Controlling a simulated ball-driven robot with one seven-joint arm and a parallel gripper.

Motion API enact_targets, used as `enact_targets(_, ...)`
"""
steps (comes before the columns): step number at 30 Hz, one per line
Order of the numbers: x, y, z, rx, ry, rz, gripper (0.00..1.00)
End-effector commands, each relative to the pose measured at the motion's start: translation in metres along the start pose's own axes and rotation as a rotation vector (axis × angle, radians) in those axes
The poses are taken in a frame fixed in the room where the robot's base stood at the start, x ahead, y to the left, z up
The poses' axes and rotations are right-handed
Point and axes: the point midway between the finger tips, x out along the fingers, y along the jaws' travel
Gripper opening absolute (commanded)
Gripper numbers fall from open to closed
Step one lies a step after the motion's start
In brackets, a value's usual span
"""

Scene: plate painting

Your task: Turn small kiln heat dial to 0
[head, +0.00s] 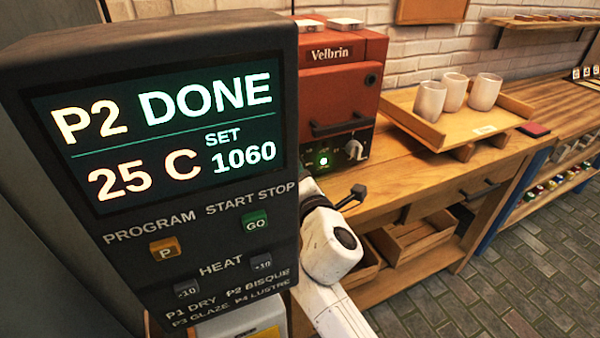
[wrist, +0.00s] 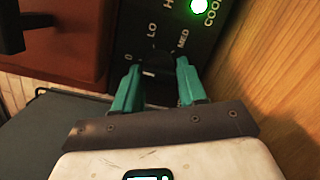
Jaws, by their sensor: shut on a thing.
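The small kiln (head: 340,95) is a red box with a dark lower panel, standing on the wooden bench in the head view. In the wrist view its heat dial (wrist: 158,62) is a dark knob, with LO and MED marks beyond it and a 0 mark by the left finger. My gripper (wrist: 157,75) has its two teal fingers shut on either side of this dial.
The large control box (head: 190,255), reading P2 DONE, 25 C, set 1060, blocks the left of the head view. A green light (wrist: 197,6) glows by COOL. Another knob (head: 355,150) is on the kiln panel. A wooden tray (head: 405,110) with cups stands to the right.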

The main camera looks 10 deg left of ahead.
Motion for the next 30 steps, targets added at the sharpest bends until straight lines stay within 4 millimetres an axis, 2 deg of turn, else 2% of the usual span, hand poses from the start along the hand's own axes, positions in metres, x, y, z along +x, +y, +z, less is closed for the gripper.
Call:
enact_targets(13, 0.0005, 0.0016, 0.003, -0.012, -0.005, 0.004, 0.11)
enact_targets(14, 0.0005, 0.0017, 0.0029, -0.012, -0.005, 0.004, 0.42)
enact_targets(18, 0.0004, 0.0015, 0.0022, -0.011, -0.004, 0.004, 0.56)
enact_targets(21, 0.0003, 0.0012, 0.0014, -0.011, -0.003, 0.004, 0.64)
enact_targets(30, -0.003, 0.0011, 0.001, -0.01, -0.001, 0.003, 0.64)
